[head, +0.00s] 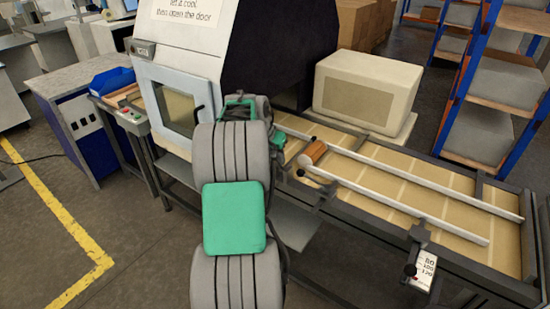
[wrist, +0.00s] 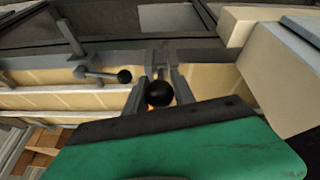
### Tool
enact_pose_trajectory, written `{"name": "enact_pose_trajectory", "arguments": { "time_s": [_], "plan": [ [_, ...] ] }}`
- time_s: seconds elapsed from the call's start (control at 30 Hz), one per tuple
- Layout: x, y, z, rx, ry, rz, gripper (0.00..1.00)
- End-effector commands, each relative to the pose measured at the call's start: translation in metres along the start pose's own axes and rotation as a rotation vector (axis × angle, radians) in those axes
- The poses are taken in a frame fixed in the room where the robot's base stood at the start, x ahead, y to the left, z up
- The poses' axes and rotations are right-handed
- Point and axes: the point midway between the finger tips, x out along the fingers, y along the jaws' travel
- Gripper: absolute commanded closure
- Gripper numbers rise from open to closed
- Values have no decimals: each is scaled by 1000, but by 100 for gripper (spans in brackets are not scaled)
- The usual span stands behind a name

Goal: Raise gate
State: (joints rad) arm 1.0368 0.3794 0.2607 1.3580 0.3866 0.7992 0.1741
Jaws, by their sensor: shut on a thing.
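In the wrist view my gripper (wrist: 160,78) is shut on a black ball knob (wrist: 160,94), which sits between its two grey fingers. I take this as the gate's knob; the gate itself is hard to make out, and a little orange shows beside the knob. In the head view my own arm hides the fingers and the held knob. A brown cylindrical cartridge (head: 313,152) with a pale end lies by the rails of the conveyor (head: 385,195), right of my arm.
A second handle with a black knob (wrist: 124,76) stands left of my gripper in the wrist view. The machine with a windowed door (head: 178,105) is left of my arm. A cream box-shaped housing (head: 366,90) stands behind the conveyor, and blue-framed shelves (head: 470,80) at right.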

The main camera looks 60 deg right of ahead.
Motion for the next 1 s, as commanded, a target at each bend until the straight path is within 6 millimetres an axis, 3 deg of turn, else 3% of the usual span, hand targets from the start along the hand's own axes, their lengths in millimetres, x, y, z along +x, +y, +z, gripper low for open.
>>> {"name": "enact_pose_trajectory", "arguments": {
  "time_s": [0.23, 1.0],
  "plan": [
    [0, 0, 0, 0, 0, 0, 100],
    [-1, 0, 0, 0, 0, 0, 100]
  ]
}}
